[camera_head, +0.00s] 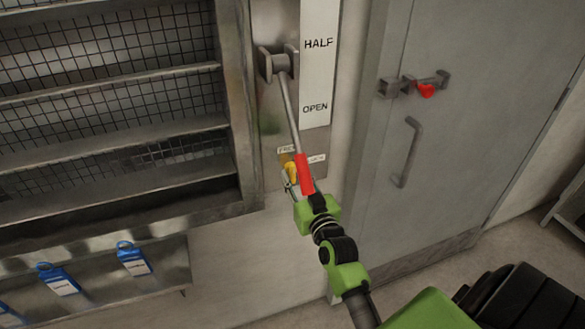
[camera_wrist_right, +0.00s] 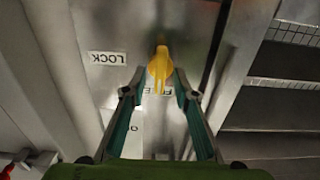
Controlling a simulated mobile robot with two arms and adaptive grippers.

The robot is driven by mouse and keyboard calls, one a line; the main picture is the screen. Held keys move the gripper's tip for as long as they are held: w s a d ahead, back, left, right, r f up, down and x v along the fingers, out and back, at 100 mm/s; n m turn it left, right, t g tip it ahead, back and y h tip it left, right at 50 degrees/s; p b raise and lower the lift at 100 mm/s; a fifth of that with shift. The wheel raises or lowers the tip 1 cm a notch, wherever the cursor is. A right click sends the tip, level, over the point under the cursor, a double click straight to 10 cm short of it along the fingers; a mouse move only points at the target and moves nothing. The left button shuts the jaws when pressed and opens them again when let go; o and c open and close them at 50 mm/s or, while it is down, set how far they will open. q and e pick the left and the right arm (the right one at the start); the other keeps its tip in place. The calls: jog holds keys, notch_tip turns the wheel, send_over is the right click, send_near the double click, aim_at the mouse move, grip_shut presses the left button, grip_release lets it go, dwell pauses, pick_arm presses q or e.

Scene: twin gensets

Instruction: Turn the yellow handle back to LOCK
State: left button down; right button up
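The yellow handle (camera_head: 290,171) sits on a metal panel below the lever in the head view. In the right wrist view the yellow handle (camera_wrist_right: 158,68) hangs over the partly hidden FREE label (camera_wrist_right: 158,91). The LOCK label (camera_wrist_right: 107,58) shows upside down to its left; in the head view the LOCK label (camera_head: 316,158) is partly covered. My right gripper (camera_wrist_right: 157,82) has its two fingers apart, one on each side of the handle's end, with small gaps visible. In the head view, the red grip partly hides my right gripper (camera_head: 293,184). My left gripper is not in view.
A long lever with a red grip (camera_head: 304,174) hangs down in front of the panel, close to my right gripper. The HALF/OPEN strip (camera_head: 318,70) is above. A shelf rack (camera_head: 240,110) stands left, a grey door (camera_head: 450,110) right. Blue tagged padlocks (camera_head: 134,260) hang lower left.

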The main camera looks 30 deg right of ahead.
jog(key=shift+x, duration=1.35)
grip_shut()
